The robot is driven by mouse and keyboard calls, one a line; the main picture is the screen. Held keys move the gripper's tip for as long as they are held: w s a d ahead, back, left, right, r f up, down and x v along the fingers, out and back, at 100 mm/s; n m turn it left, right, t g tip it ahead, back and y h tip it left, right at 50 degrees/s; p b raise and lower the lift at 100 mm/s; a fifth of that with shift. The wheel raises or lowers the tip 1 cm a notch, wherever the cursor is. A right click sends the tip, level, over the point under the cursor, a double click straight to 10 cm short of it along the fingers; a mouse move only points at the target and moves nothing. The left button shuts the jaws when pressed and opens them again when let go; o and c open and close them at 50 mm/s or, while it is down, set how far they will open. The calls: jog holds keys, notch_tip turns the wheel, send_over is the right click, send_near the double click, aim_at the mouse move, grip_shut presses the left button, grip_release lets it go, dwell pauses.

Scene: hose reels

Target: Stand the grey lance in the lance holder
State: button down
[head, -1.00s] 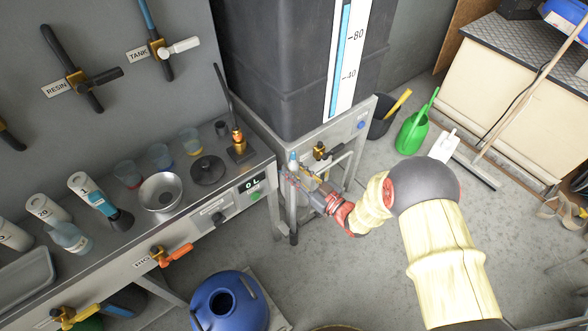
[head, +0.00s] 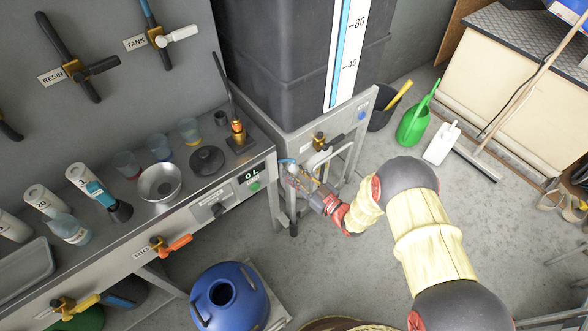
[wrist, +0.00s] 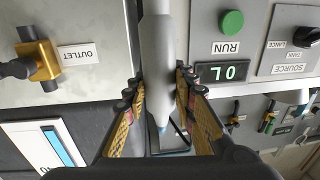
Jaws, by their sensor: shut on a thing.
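The grey lance (wrist: 157,50) runs upright down the middle of the wrist view, with a light blue piece at its end nearest my gripper. My gripper (wrist: 158,95) is shut around its body, one finger on each side. In the head view my gripper (head: 303,187) is beside the bench's right end, in front of the tank stand, and the lance there is small and partly hidden. A dark upright piece (head: 293,229) shows below the gripper; I cannot tell whether it is the lance's lower end or the lance holder. I cannot make out the holder clearly.
The bench (head: 205,210) with its 0 L display is left of the gripper. The tank stand (head: 345,125) and its outlet valve (head: 318,141) are close behind. A blue drum (head: 230,297) stands on the floor in front. Open floor lies to the right.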

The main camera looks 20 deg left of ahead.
jog(key=shift+f, duration=1.5)
jog(key=c, duration=1.4)
grip_release()
jog(key=shift+f, duration=0.1)
jog(key=shift+d, duration=0.1)
jog(key=v, duration=1.1)
jog(key=shift+s+d, duration=0.25)
jog(key=shift+d, duration=0.1)
